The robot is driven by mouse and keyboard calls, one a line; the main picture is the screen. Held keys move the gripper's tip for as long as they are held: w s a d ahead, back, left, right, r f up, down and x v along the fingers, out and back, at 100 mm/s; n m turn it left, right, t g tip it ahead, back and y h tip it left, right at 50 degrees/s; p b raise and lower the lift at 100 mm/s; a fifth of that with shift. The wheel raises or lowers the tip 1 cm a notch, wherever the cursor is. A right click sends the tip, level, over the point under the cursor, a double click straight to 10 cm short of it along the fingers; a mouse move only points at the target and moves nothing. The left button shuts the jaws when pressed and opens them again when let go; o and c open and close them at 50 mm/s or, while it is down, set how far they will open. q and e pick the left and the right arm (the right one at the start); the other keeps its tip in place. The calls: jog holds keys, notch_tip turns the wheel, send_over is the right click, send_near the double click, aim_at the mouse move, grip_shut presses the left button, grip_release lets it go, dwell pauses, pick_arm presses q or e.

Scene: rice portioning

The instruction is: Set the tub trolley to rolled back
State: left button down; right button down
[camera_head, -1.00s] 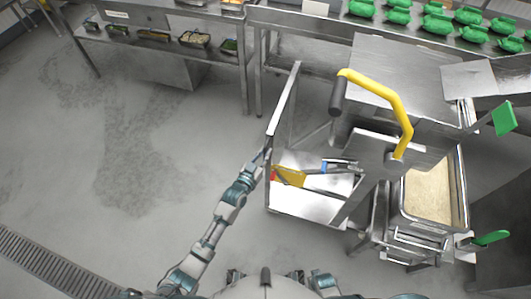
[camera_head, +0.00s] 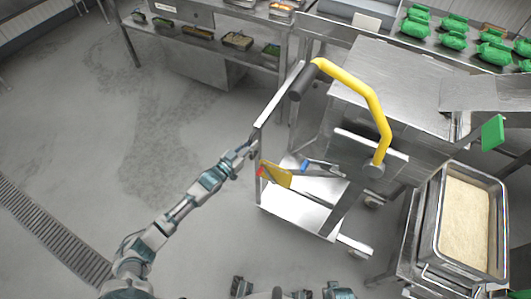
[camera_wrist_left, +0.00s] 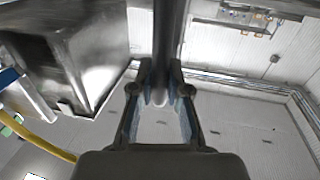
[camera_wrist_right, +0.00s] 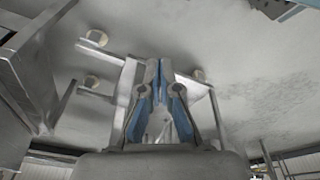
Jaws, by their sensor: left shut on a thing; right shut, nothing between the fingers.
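The tub trolley (camera_head: 300,212) is a low steel cart with small wheels, standing left of the rice tub (camera_head: 466,225) in the head view. A steel push frame (camera_head: 272,108) rises at its left side. My left gripper (camera_head: 250,146) is shut on this frame; in the left wrist view a steel bar (camera_wrist_left: 170,40) runs between the fingers. A yellow lever (camera_head: 362,88) with a black grip stands above the trolley and partly hides it. My right gripper (camera_wrist_right: 160,85) is shut and empty in the right wrist view, with steel framework beyond it.
A steel cabinet (camera_head: 390,85) stands behind the trolley. A green paddle (camera_head: 493,131) sticks up near the tub. Steel counters with food pans (camera_head: 237,41) and green packs (camera_head: 452,40) line the back. The floor to the left is clear, with a drain grate (camera_head: 45,225).

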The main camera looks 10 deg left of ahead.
pick_arm(q)
jog(key=shift+w+a, duration=0.2)
jog(key=shift+a, duration=0.1)
jog(key=shift+d+r, duration=0.25)
jog(key=shift+d, duration=0.15)
jog(key=shift+w+a+f, duration=0.1)
jog(key=shift+a+f, duration=0.05)
jog(key=shift+a, duration=0.35)
jog(key=c, duration=1.1)
grip_release()
jog(key=shift+a+f, duration=0.1)
jog(key=shift+a, duration=0.05)
jog(key=shift+c, duration=0.2)
jog(key=shift+d, duration=0.2)
jog(key=v, duration=1.2)
pick_arm(e)
jog(key=shift+d+r, duration=0.75)
jog(key=shift+r, duration=0.2)
